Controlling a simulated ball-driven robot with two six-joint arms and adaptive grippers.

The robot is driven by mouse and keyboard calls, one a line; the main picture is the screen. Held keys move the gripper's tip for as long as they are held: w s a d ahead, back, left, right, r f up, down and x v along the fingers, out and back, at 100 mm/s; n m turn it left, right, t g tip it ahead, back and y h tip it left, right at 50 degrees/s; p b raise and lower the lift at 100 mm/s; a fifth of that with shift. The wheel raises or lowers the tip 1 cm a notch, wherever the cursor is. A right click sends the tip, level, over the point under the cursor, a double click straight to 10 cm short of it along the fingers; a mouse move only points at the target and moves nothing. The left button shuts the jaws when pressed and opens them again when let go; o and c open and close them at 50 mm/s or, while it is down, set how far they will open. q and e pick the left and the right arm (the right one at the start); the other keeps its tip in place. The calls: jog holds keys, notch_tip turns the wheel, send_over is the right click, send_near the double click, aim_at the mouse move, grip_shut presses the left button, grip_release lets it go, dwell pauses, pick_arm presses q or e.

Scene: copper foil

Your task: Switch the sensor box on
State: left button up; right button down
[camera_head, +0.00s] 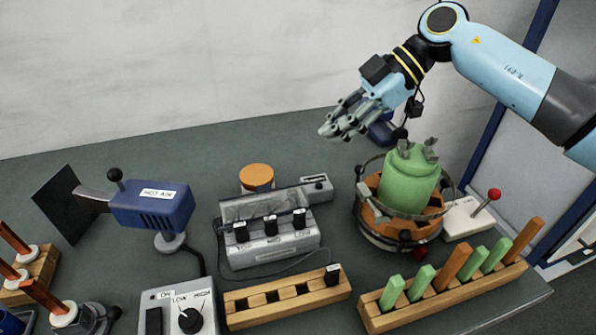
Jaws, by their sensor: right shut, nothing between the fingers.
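No label that I can read says sensor box, so I cannot tell for sure which box it is. A white box (463,219) with a red-ball lever (494,195) stands at the right; the lever leans up and right. My right gripper (329,131) is shut and empty, in the air above the back of the table, left of the white lever box. My left gripper is not in view.
A green canister (409,180) on a ringed orange base stands between my right gripper and the lever box. A wooden rack (400,315) with green and orange strips is in front. A blue hot air tool (152,212) stands left. The back left table is clear.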

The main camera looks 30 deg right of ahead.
jog(key=x, duration=0.9)
jog(key=shift+r+p, duration=0.1)
jog(key=shift+p, duration=0.3)
notch_tip(320, 180, down, 3)
jog(key=shift+w+r, duration=0.1)
jog(key=shift+r, duration=0.1)
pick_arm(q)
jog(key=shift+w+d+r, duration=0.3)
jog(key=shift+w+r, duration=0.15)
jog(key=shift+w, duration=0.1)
pick_arm(e)
jog(key=shift+w+d+f, duration=0.1)
jog(key=shift+f, duration=0.6)
jog(key=shift+w+d+f+g, duration=0.1)
jog(key=shift+w+f+g, duration=0.15)
jog(key=shift+f+g, duration=0.15)
pick_arm(q)
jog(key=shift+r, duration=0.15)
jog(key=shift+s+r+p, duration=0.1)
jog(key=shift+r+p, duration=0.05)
jog(key=shift+p, duration=0.15)
pick_arm(e)
jog(key=shift+s+r, duration=0.1)
jog(key=shift+s, duration=0.05)
